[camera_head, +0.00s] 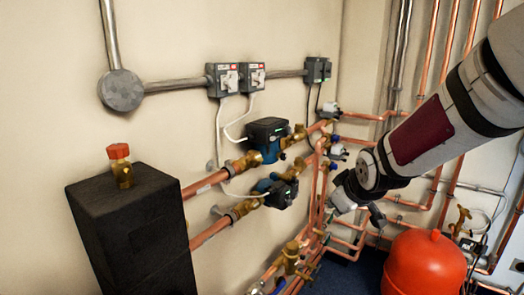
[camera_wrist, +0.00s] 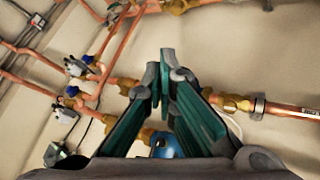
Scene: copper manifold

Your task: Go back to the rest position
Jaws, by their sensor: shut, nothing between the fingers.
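My gripper (camera_wrist: 165,75) shows in the wrist view with its two fingers drawn together at the tips, shut and empty. Behind the fingers in that view are copper pipes, brass fittings and part of a blue pump (camera_wrist: 165,145). In the head view my arm comes in from the upper right and my gripper (camera_head: 352,200) is in front of the copper pipework, right of the two pumps. Its fingertips are hard to make out there. I cannot tell from these frames how far it stands from the pipes.
Two pumps, an upper one (camera_head: 268,138) and a lower one (camera_head: 275,190), sit on wall pipes. A black box (camera_head: 130,225) with a red-capped valve (camera_head: 120,165) stands at left. A red vessel (camera_head: 424,265) stands below my arm. Switch boxes (camera_head: 222,79) are on the wall.

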